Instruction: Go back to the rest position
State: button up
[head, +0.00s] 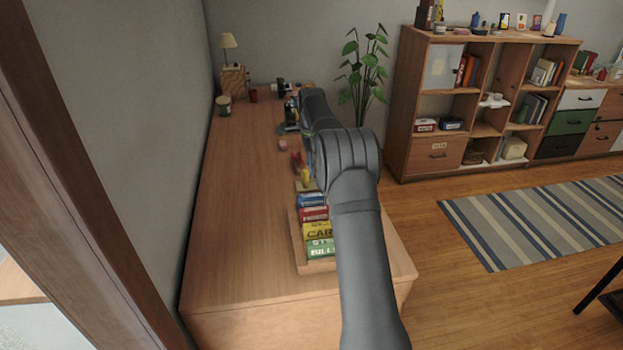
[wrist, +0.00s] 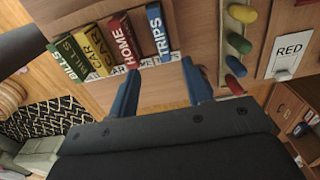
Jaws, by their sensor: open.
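My gripper (wrist: 160,92) shows in the wrist view as two blue fingers held apart, with nothing visible between them. In the head view my arm reaches forward over the wooden desk (head: 235,240), and its grey links hide most of the gripper. In the wrist view the fingers are below a row of labelled cases: green BILLS (wrist: 70,60), yellow CAR (wrist: 97,42), red HOME (wrist: 122,42) and blue TRIPS (wrist: 158,33). I cannot tell how far the fingertips are from them.
The cases stand in a wooden tray (head: 299,262), partly behind my arm. Small coloured pieces (wrist: 238,43) and a RED card (wrist: 288,50) lie beside them. A lamp (head: 229,45) and plant (head: 362,75) stand at the back. The desk's left side is clear.

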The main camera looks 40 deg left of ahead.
aim_at(311, 195)
notch_tip(311, 195, up, 2)
dwell(0.5)
notch_tip(311, 195, down, 17)
jog(key=shift+f, duration=0.2)
jog(key=shift+r, duration=0.35)
